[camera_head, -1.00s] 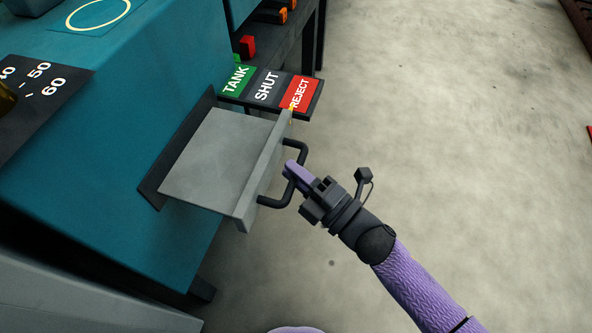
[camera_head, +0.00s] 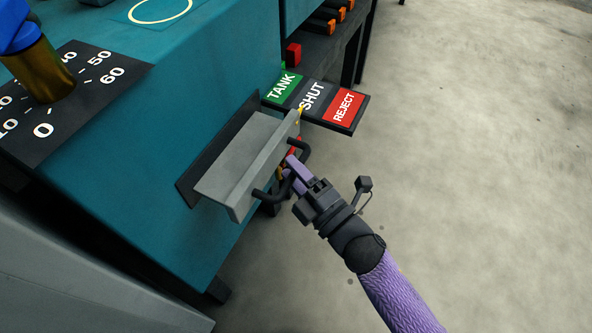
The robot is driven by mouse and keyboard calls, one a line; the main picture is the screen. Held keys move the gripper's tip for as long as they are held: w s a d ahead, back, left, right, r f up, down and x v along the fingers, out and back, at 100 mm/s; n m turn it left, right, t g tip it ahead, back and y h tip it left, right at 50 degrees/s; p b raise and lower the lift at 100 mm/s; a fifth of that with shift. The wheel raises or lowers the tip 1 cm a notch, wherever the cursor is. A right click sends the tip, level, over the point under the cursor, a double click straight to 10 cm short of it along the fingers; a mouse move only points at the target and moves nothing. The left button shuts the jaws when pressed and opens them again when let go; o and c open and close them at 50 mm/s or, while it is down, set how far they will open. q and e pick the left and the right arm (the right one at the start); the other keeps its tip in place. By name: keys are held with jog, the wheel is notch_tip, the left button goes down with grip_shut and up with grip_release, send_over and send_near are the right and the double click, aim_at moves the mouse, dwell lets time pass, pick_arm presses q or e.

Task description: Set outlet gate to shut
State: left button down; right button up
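The outlet gate (camera_head: 238,160) is a grey plate sticking partly out of a dark slot in the teal machine, with a black loop handle (camera_head: 262,196) on its front lip. A yellow pointer (camera_head: 300,114) on the lip's far end stands at the SHUT field (camera_head: 311,97) of the sign, between green TANK (camera_head: 281,86) and red REJECT (camera_head: 344,107). My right gripper (camera_head: 293,171) has its purple fingers closed around the handle's far part; the handle hides some of their contact. My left gripper is not in view.
A red block (camera_head: 293,53) is behind the sign. The floor (camera_head: 470,150) to the right is clear.

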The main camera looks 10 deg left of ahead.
jog(key=shift+s+d, duration=0.2)
jog(key=shift+d, duration=0.05)
pick_arm(q)
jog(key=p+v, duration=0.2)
jog(key=p, duration=0.1)
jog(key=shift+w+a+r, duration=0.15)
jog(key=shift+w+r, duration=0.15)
pick_arm(e)
jog(key=v, duration=0.9)
jog(key=shift+d, duration=0.15)
jog(key=shift+f, duration=0.15)
